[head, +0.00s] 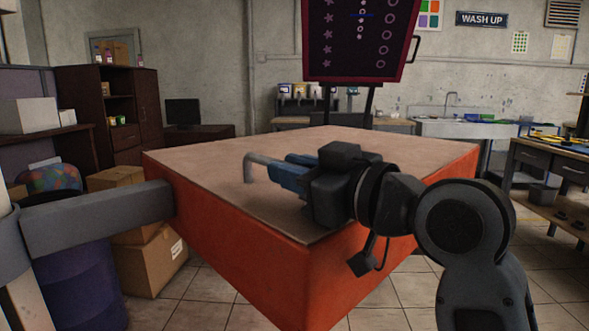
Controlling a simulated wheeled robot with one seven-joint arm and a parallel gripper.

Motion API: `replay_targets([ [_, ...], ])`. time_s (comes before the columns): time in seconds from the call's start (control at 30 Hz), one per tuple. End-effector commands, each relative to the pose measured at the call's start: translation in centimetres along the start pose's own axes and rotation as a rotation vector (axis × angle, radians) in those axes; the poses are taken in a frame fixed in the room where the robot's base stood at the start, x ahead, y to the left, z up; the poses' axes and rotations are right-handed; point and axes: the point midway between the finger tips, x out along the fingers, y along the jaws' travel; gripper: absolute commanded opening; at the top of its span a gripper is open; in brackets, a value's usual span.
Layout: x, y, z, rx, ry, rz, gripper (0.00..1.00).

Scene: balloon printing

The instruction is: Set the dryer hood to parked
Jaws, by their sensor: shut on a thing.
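The dryer hood (270,268) is a large orange box with a dusty brown top, filling the middle of the head view. A thick grey bar (100,215) joins its left side to a pale post at the left edge. A bent grey handle (251,168) stands up from the top of the hood near its front. My gripper (277,172), with blue fingers, reaches in from the right, low over the top. It is shut on the handle. The fingers hide the right part of the handle, and the underside of the hood is out of sight.
A blue drum (75,262) and cardboard boxes (150,265) stand left of the hood. A dark printed screen (360,40) rises behind it. A workbench (548,165) is at the right, and a sink counter (445,126) at the back. Tiled floor is clear at front right.

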Motion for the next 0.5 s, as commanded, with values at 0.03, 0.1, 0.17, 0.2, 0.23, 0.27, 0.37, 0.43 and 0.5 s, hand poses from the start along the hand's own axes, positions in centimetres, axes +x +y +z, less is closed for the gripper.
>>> replay_targets([
  [0.03,-0.08,0.20,0.00,0.000,0.000,0.004,0.04],
  [0.1,-0.09,0.23,0.00,0.000,0.000,0.005,0.00],
  [0.17,-0.10,0.25,0.00,0.000,0.000,0.006,0.00],
  [0.2,-0.11,0.27,0.00,0.000,0.000,0.006,0.00],
  [0.23,-0.11,0.28,0.00,0.000,0.000,0.006,0.00],
  [0.27,-0.12,0.29,0.00,0.000,0.000,0.006,0.00],
  [0.37,-0.13,0.32,0.00,0.000,0.000,0.007,0.00],
  [0.43,-0.14,0.34,0.00,0.000,0.000,0.008,0.00],
  [0.5,-0.12,0.39,0.01,0.000,0.000,0.007,0.00],
])
